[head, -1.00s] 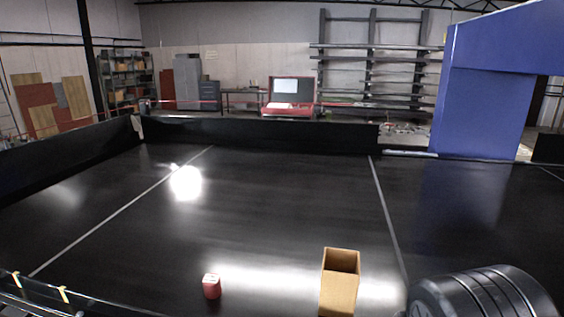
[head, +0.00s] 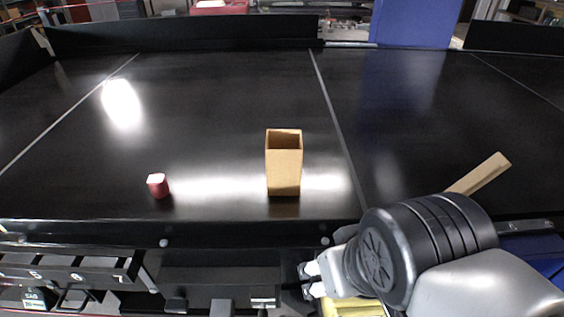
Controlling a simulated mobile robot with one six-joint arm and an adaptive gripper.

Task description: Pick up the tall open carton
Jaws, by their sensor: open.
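The tall open carton (head: 284,172) is a brown cardboard box with an open top. It stands upright on the black conveyor belt (head: 230,110), near its front edge and close to the middle of the head view. My gripper (head: 313,279) shows partly at the lower middle, below and a little right of the carton, in front of the belt's edge. It is apart from the carton and nothing shows in it. My arm hides much of the area to its right.
A small red object with a pale top (head: 158,185) stands on the belt left of the carton. A flat tan strip (head: 483,172) lies to the right, partly behind my arm. A blue pillar (head: 410,22) stands at the back right. The belt behind the carton is clear.

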